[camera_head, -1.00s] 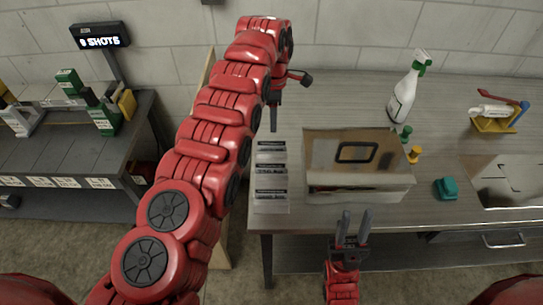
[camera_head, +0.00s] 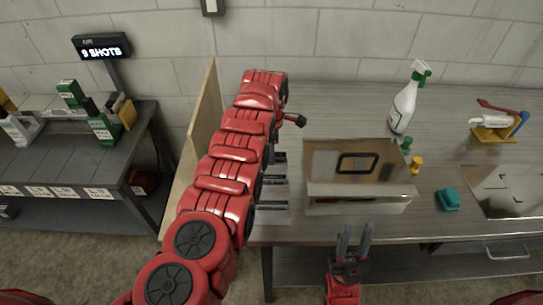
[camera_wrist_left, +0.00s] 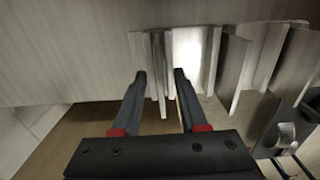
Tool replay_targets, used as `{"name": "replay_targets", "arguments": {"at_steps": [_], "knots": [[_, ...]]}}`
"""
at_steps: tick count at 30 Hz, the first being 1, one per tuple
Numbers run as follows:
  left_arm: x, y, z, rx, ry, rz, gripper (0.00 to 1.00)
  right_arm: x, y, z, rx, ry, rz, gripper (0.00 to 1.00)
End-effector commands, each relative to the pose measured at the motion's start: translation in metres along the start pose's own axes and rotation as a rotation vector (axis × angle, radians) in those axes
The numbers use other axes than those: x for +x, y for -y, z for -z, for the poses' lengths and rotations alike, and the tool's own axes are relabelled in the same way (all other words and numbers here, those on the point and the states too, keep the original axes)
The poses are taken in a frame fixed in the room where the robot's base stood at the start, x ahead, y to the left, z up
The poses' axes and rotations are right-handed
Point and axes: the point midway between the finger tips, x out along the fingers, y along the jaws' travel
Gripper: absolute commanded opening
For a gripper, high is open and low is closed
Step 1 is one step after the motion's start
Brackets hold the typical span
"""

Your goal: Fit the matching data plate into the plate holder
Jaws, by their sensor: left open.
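Several grey data plates (camera_head: 277,192) with dark label strips stand in a row at the left end of the bench, partly covered by my left arm. In the left wrist view, thin upright plates (camera_wrist_left: 215,62) stand around my left gripper (camera_wrist_left: 161,74), which is open. A thin plate edge lies between its fingertips; I cannot tell whether they touch it. A metal box (camera_head: 357,200) carries a tilted brown panel with a black rounded frame (camera_head: 357,162), possibly the plate holder. My right gripper (camera_head: 355,232) is open and empty before the bench.
A spray bottle (camera_head: 406,100), small green and yellow bottles (camera_head: 416,165), a teal block (camera_head: 448,199) and a yellow tool stand (camera_head: 494,132) are on the bench (camera_head: 330,115). A wooden board (camera_head: 203,110) stands at its left end. A second table (camera_head: 65,150) is further left.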

Motion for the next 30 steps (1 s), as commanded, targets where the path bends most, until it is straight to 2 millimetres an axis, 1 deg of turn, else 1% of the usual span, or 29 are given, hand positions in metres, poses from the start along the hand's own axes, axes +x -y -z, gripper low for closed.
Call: {"name": "replay_targets", "arguments": {"at_steps": [2, 5, 9, 10, 30], "knots": [[0.0, -0.0001, -0.0002, 0.0, 0.0, 0.0, 0.42, -0.0005, 0.0, -0.0001, 0.0, 0.0, 0.0, 0.37], [0.0, 0.0, -0.0002, 0.0, 0.0, 0.0, 0.26, -0.0006, 0.0, -0.0001, 0.0, 0.0, 0.0, 0.37], [-0.0001, 0.0, -0.0003, 0.0, 0.0, 0.0, 0.01, -0.0006, 0.0, -0.0001, 0.0, 0.0, 0.0, 0.37], [0.0, 0.0001, -0.0002, 0.0, 0.0, 0.0, 0.0, -0.0006, 0.0, -0.0001, 0.0, 0.0, 0.0, 0.37], [0.0, 0.0002, -0.0002, 0.0, 0.0, 0.001, 0.0, -0.0006, 0.0, -0.0001, 0.0, 0.0, 0.0, 0.37]]}}
